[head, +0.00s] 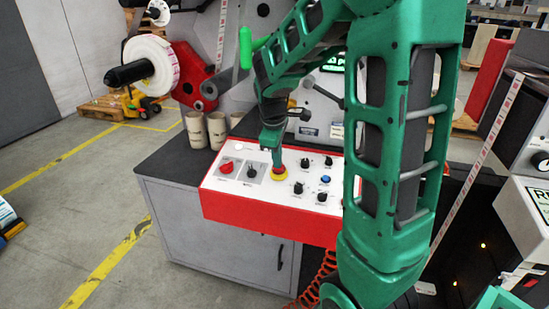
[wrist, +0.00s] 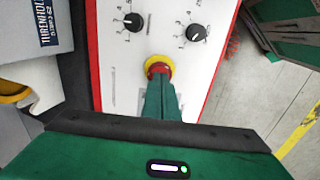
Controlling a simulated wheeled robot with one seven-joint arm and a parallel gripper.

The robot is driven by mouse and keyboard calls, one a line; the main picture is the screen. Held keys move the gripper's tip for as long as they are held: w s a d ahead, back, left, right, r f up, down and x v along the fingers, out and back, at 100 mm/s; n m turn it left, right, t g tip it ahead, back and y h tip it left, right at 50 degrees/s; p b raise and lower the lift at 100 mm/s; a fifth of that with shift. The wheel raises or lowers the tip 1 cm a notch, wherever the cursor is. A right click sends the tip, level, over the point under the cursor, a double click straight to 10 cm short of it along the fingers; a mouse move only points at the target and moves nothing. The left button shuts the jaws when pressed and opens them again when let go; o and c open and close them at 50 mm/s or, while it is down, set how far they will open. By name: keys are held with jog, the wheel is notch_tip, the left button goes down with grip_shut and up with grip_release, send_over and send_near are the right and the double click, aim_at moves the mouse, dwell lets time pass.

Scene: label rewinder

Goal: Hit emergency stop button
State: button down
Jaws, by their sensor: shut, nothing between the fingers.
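The emergency stop button is red on a yellow round base; its yellow base (head: 279,175) shows on the red-sided control panel (head: 270,219) in the head view. In the wrist view the emergency stop button (wrist: 159,67) sits straight ahead of my fingertips, with its near part hidden by them. My gripper (head: 274,163) is shut and empty, pointing down at the button from above. In the wrist view my gripper (wrist: 161,82) overlaps the button's near edge. The tips look at or very close to the button; I cannot tell whether they touch or press it.
Cardboard cores (head: 196,129) stand on the dark bench to the left. A green-handled lever (head: 245,48) rises behind. Floor at left is open.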

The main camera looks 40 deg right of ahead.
jog(key=shift+d+f, duration=0.15)
jog(key=shift+f, duration=0.55)
jog(key=shift+s+d+f, duration=0.1)
jog(key=shift+s+f, duration=0.1)
jog(key=shift+s, duration=0.15)
jog(key=shift+r, duration=0.25)
jog(key=shift+w+r, duration=0.25)
jog(key=shift+w, duration=0.05)
jog(key=v, duration=1.4)
jog(key=shift+w, duration=0.2)
